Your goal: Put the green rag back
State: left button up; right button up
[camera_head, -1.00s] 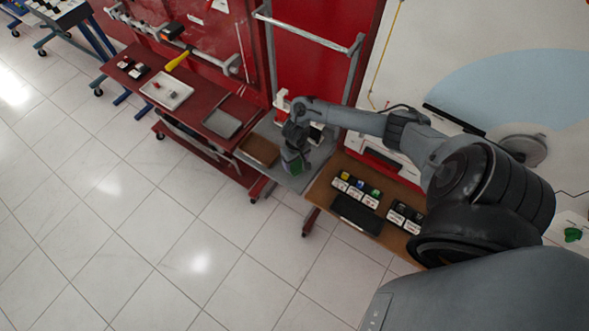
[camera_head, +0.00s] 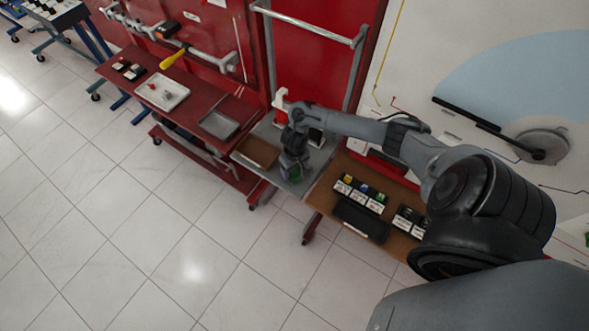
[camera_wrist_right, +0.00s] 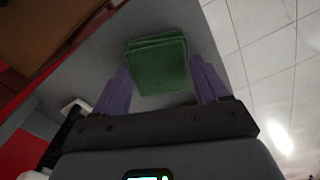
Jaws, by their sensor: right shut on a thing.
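My right gripper (camera_head: 292,168) is over the grey cart top (camera_head: 289,186) in the middle of the head view. In the right wrist view its two purple fingers (camera_wrist_right: 160,70) stand on either side of the green rag (camera_wrist_right: 158,62), a folded, layered square. The gripper is shut on the rag. In the head view only a little of the rag's green shows at the fingers, and the arm above hides much of the spot. Whether the rag touches the cart top I cannot tell. My left gripper is not in view.
A brown tray (camera_head: 257,152) lies left of the gripper. A brown table (camera_head: 322,194) with labelled boxes and a black tray (camera_head: 361,221) stands to the right. A red bench (camera_head: 191,116) with a grey tray (camera_head: 219,125) is farther left. Tiled floor in front is clear.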

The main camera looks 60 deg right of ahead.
jog(key=o, duration=0.9)
jog(key=shift+f, duration=0.1)
jog(key=shift+o, duration=0.2)
